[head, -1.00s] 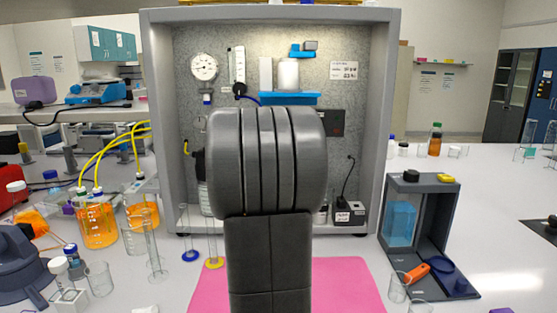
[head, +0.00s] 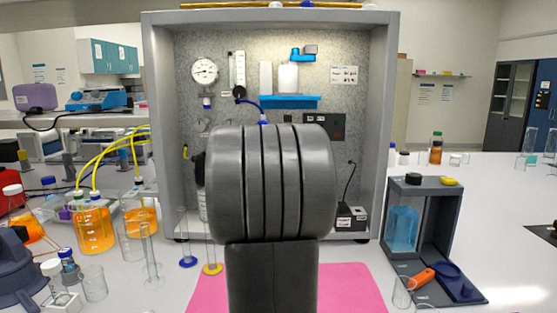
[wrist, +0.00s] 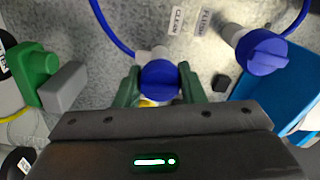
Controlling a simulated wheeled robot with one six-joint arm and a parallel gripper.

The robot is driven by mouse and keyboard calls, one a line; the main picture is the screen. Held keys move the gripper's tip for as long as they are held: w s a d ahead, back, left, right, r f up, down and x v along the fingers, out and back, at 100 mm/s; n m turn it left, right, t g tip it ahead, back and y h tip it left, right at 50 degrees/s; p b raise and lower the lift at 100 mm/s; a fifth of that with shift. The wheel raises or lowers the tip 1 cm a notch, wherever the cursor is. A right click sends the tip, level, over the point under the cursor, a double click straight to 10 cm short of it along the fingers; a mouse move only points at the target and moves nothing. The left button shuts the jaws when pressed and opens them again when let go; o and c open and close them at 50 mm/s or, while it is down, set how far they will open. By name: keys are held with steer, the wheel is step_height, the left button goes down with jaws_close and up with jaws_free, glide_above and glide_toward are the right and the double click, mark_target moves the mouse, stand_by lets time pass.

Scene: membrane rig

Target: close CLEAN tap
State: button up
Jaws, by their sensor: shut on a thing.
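The CLEAN tap, a round blue knob (wrist: 159,77) on a pale fitting, shows in the middle of the wrist view. My gripper (wrist: 160,88) has green fingers on either side of this knob and is shut on it. The CLEAN label (wrist: 177,20) is on the speckled panel just above and right of the knob. A blue tube runs up to the left from the fitting. In the head view my arm hides the gripper and the held tap.
A second blue tap (wrist: 262,50) stands right of the gripper, by the FLUSH label (wrist: 203,22). A green and grey part (wrist: 45,78) is at left. In the head view, the rig cabinet's side wall (head: 388,110) stands right of my arm. A pink mat (head: 350,285) lies in front.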

steer(key=shift+m, duration=0.7)
steer(key=o, duration=1)
steer(key=s, duration=1.3)
steer(key=shift+s, duration=0.4)
steer(key=shift+w, duration=0.1)
steer(key=w, duration=1.3)
steer(key=shift+w, duration=0.35)
